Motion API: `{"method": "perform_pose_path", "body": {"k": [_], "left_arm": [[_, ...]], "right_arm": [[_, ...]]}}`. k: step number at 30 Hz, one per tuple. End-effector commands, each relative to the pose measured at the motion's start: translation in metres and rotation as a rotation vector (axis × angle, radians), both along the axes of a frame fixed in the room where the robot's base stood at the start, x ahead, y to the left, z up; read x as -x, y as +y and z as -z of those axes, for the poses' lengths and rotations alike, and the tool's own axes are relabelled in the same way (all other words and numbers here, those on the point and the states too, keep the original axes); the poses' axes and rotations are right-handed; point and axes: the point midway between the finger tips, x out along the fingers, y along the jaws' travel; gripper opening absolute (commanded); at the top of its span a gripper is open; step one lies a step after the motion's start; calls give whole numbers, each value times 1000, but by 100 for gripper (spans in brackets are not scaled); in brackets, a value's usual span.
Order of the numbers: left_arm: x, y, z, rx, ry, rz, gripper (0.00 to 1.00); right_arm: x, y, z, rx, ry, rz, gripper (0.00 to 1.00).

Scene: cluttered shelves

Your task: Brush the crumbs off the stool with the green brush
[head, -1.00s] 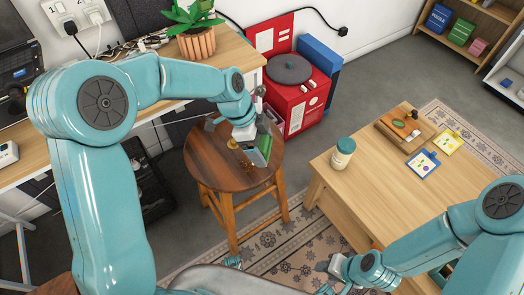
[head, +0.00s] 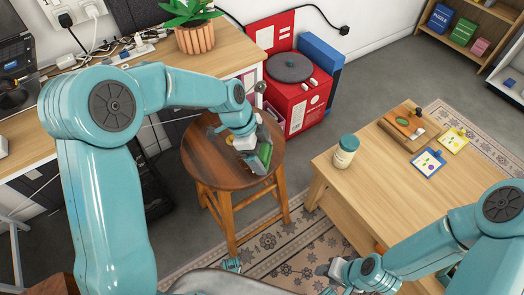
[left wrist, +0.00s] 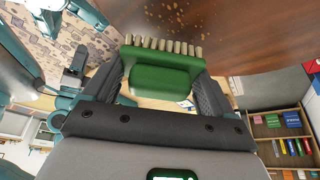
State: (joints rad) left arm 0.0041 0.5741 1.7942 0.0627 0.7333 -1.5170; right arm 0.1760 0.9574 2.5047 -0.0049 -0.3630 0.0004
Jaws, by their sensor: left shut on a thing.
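The round brown wooden stool (head: 215,172) stands left of centre in the head view. My left gripper (head: 258,152) is over the right part of its seat, shut on the green brush (head: 265,156). In the left wrist view the brush (left wrist: 162,80) sits between the two fingers (left wrist: 165,92), its pale bristles pointing at the seat (left wrist: 255,35). Tan crumbs (left wrist: 218,14) lie on the seat beyond the bristles. I cannot tell if the bristles touch the wood. My right gripper (head: 332,276) is low in the head view, and its jaws are too small to read.
A red cabinet (head: 298,98) is behind the stool. A desk with a potted plant (head: 196,38) is at the back left. Patterned rug lies in front.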

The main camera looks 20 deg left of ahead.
Motion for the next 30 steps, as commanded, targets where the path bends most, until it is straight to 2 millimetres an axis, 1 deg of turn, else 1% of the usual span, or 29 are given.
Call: {"method": "perform_pose_path", "body": {"k": [12, 30], "left_arm": [[0, 0, 0, 0, 0, 0, 51], [0, 0, 9, 0, 0, 0, 51]], "right_arm": [[0, 0, 1, 0, 0, 0, 43], [0, 0, 9, 0, 0, 0, 43]]}}
